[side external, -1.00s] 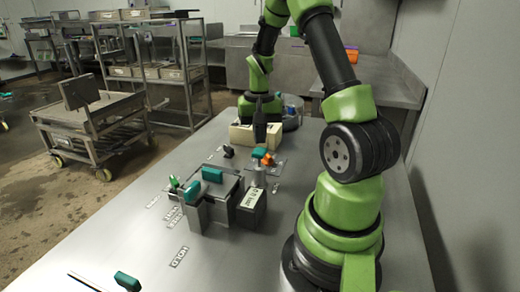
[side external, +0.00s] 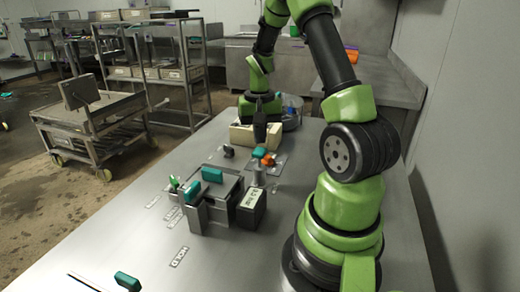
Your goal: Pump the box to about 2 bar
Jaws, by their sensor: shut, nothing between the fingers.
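A grey metal box (side external: 222,188) stands on the steel table, its lid closed with a teal handle (side external: 212,174) on top. A dark display block (side external: 251,207) with a pale screen stands against its right side; its figures are too small to read surely. Behind the box is a small grey cylinder (side external: 258,178) with a teal top (side external: 259,153) and an orange knob (side external: 268,160) beside it. My gripper (side external: 260,138) is shut and empty, pointing down above and behind the teal top, in front of a cream block. I cannot tell whether it touches anything.
The cream block (side external: 240,136) and a round grey container (side external: 291,118) stand at the table's far end. A small dark knob (side external: 228,151) sits behind the box. Another teal handle (side external: 127,281) is at the near left. The table's left side is mostly clear.

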